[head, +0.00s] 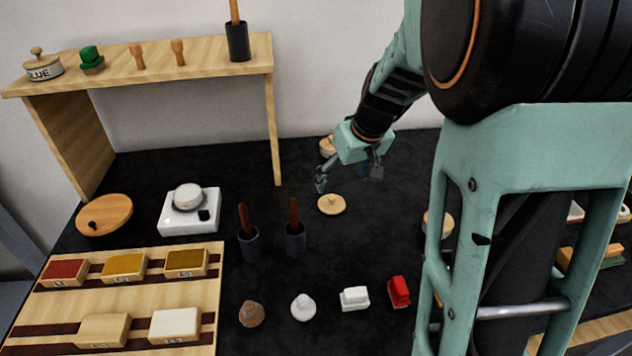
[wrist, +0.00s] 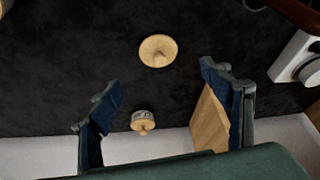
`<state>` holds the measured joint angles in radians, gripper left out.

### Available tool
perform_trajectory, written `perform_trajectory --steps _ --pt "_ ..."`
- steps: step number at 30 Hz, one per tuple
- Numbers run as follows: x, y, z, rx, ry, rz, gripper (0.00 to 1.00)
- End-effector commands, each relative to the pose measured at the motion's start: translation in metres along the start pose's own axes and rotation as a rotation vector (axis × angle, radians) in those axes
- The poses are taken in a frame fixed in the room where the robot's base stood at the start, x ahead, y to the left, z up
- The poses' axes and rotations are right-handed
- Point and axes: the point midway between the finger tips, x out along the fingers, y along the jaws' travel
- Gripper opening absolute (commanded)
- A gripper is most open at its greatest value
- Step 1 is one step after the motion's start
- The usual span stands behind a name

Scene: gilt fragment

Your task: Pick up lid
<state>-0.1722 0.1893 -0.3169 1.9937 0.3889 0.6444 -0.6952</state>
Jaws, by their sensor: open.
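A round wooden lid (head: 331,204) with a small knob lies flat on the dark tabletop, just below my gripper in the head view. It also shows in the wrist view (wrist: 158,50), upper middle, apart from the fingers. My gripper (head: 347,177) is open and empty above the table near the lid. In the wrist view its two blue-padded fingers (wrist: 160,86) stand wide apart. A round pot with a wooden top (head: 327,146) stands behind my gripper, partly hidden; a similar labelled pot shows between the fingers in the wrist view (wrist: 143,121).
A wooden shelf (head: 200,58) stands at the back left, its leg near my gripper. Two dark cups with wooden handles (head: 294,238) stand in front. A white device (head: 189,210) and wooden board (head: 104,215) are left. Dark table right around the lid is clear.

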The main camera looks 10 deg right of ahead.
Motion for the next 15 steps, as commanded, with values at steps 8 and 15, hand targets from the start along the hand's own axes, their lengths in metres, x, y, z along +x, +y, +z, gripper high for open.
perform_trajectory --steps 8,15 --pt "0.038 0.002 0.003 -0.027 -0.007 0.007 0.72" --pt "0.058 0.002 0.001 -0.025 -0.003 0.006 0.72"
